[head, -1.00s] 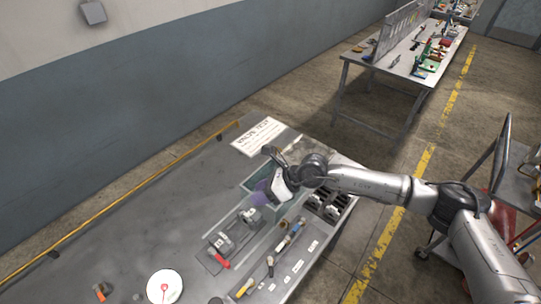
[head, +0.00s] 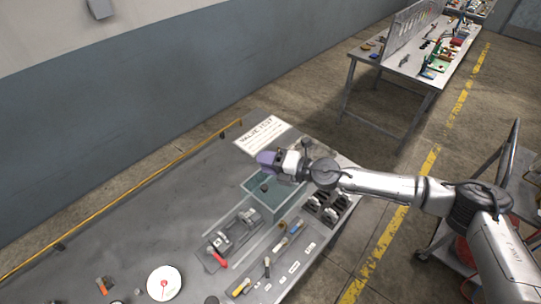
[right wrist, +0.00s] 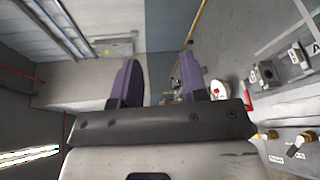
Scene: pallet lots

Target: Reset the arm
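My right arm comes in from the right in the head view. Its gripper (head: 266,158) has purple fingers that point left above the back edge of a see-through greenish tank (head: 283,206) on the bench. In the right wrist view the two purple fingers (right wrist: 158,80) stand well apart, with nothing between them. A small dark object (head: 264,188) shows in the tank. My left gripper is not in view.
On the grey bench (head: 150,225) are a "valve test" sheet (head: 262,134), a clamp fixture with a red handle (head: 219,259), a black rack (head: 326,207), a white dial (head: 164,283) and several tools. A cart stands at the right.

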